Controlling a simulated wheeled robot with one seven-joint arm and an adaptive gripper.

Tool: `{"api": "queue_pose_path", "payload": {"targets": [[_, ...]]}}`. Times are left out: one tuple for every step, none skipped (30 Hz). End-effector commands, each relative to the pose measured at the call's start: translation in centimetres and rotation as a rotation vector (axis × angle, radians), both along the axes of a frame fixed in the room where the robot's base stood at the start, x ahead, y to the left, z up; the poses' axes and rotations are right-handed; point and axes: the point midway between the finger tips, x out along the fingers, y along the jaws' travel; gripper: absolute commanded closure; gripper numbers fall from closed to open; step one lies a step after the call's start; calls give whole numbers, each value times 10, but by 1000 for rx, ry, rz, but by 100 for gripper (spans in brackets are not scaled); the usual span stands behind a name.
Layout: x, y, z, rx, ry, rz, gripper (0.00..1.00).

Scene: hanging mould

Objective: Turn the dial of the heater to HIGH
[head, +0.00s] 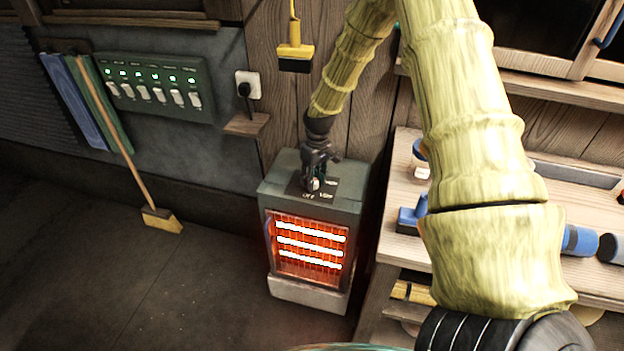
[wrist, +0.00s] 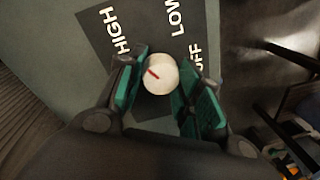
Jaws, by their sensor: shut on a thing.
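The heater (head: 310,240) is a grey-green box standing on the floor, with several bright bars glowing orange behind its front grille. On its top is a dark plate (head: 334,190) with lettering; in the wrist view the plate (wrist: 150,35) reads HIGH, LOW and OFF. The dial (wrist: 161,74) is a round white knob with a red mark that points up and left, toward the HIGH lettering. My gripper (wrist: 160,88) is shut on the dial, one teal-padded finger on each side. In the head view my gripper (head: 316,182) comes down onto the heater top and hides much of the dial.
A wooden workbench (head: 405,190) with tools stands close to the heater's right. A switch panel (head: 155,88) and a plugged socket (head: 247,86) are on the wall behind. A broom (head: 160,218) leans at the left. The floor left of the heater is clear.

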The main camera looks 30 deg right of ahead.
Motion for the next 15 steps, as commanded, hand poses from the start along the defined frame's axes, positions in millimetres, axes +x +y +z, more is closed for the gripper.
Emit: {"api": "queue_pose_path", "payload": {"targets": [[-2,-1,-1,-1,5,1,89],[-2,-1,-1,-1,5,1,89],[-2,-1,-1,-1,5,2,89],[-2,-1,-1,-1,5,2,89],[-2,-1,-1,-1,5,1,89],[-2,-1,-1,-1,5,1,89],[-2,-1,-1,-1,5,1,89],[-2,-1,-2,-1,5,1,89],[-2,-1,-2,-1,5,1,89],[-2,-1,-2,-2,5,1,89],[-2,-1,-2,-2,5,1,60],[-2,-1,-1,-1,5,1,53],[-2,-1,-1,-1,4,1,47],[-2,-1,-1,-1,4,1,42],[-1,0,-1,-1,4,1,42]]}}
